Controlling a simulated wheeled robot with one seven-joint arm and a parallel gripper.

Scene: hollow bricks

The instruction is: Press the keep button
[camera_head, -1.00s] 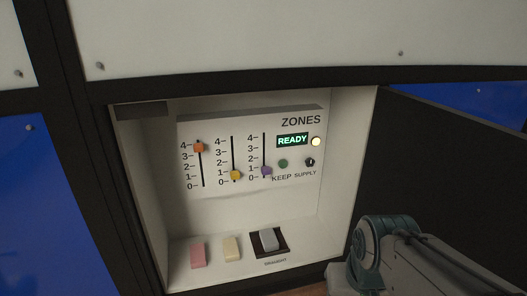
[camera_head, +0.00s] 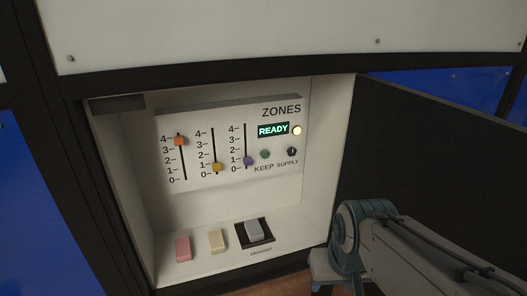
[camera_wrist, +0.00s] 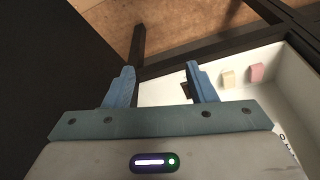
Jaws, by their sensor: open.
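The keep button is a small round green button (camera_head: 265,154) on the white ZONES panel (camera_head: 200,188), above the word KEEP. It looks raised from the panel; nothing covers it in the head view. A lit display (camera_head: 272,130) above it reads READY, with a glowing pale lamp (camera_head: 297,130) to its right. My gripper (camera_wrist: 162,82) is open and empty in the wrist view, its two blue fingers apart near the open front of the cabinet. The button is not visible in the wrist view. My arm shows at the lower right of the head view.
Orange (camera_head: 180,141), yellow (camera_head: 217,167) and purple (camera_head: 248,161) sliders and a black SUPPLY knob (camera_head: 292,151) share the panel. Pink (camera_head: 183,248), cream (camera_head: 216,240) and grey (camera_head: 255,230) blocks stand on the cabinet floor. An open dark door (camera_head: 430,150) bounds the right side.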

